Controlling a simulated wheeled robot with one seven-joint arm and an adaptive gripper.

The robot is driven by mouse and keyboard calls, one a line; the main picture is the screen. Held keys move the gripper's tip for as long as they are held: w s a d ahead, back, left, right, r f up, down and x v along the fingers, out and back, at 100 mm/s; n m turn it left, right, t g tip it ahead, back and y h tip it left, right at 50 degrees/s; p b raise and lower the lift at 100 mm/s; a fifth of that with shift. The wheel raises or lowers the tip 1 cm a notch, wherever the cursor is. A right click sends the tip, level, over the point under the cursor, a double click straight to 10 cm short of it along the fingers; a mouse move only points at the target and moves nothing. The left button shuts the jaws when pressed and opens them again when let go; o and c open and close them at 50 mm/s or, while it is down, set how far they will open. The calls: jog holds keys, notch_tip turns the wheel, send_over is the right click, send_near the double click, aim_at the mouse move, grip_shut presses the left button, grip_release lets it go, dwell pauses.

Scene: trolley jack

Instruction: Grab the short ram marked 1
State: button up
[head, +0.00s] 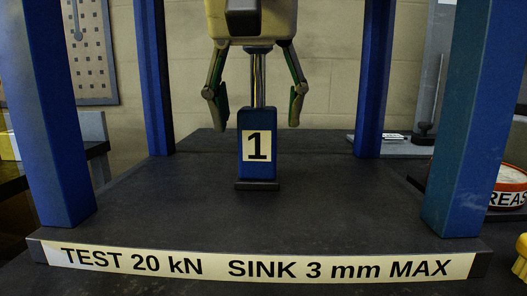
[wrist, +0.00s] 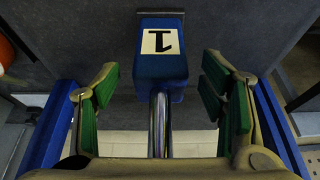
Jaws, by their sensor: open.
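The short ram (head: 257,145) is a blue block with a white label marked 1. It stands upright on a small dark foot, with a shiny rod (head: 259,80) rising from its top. In the wrist view the ram (wrist: 160,65) appears upside down between the fingers, its rod running towards my palm. My gripper (head: 258,110) points down above the block, open, with one green-padded finger on each side of the rod. Both fingers are apart from the ram. The open fingers also show in the wrist view (wrist: 160,105). The rod's upper end is close to the palm.
The ram stands on a dark plate (head: 150,205) labelled TEST 20 kN. Blue posts (head: 48,110) rise near its corners. A grease tub (head: 507,190) and a yellow object (head: 520,258) are at the right. The plate around the ram is clear.

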grip_shut()
jog(key=shift+r, duration=0.2)
